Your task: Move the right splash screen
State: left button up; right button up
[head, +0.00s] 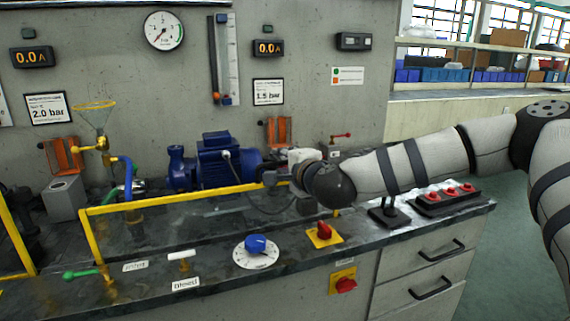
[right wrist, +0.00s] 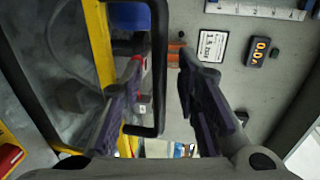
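The right splash screen (head: 185,205) is a clear pane in a yellow frame, standing along the front of the bench in the head view. Its yellow frame (right wrist: 101,45) and a black loop handle (right wrist: 159,60) show in the right wrist view. My right gripper (head: 275,178) is at the screen's right end. In the right wrist view the fingers of my right gripper (right wrist: 163,62) are apart, with the handle's outer bar between them and a gap on the finger sides. Whether they touch the handle is unclear. My left gripper is not in view.
A blue pump motor (head: 216,160) stands behind the screen. A blue dial (head: 256,245), a red knob (head: 324,231) and a red-button box (head: 445,198) sit along the bench front. Another yellow frame (head: 15,235) is at far left.

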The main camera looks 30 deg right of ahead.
aim_at(286, 213)
grip_shut()
notch_tip(286, 213, down, 13)
jog(key=b, duration=0.5)
jog(key=shift+s+f, duration=0.1)
jog(key=shift+f, duration=0.1)
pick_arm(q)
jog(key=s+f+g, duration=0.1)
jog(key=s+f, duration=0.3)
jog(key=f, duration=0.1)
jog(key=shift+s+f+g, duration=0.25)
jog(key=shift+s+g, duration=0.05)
pick_arm(e)
jog(key=shift+c, duration=0.6)
grip_release()
jog(key=shift+o, duration=0.9)
jog(key=shift+r, duration=0.1)
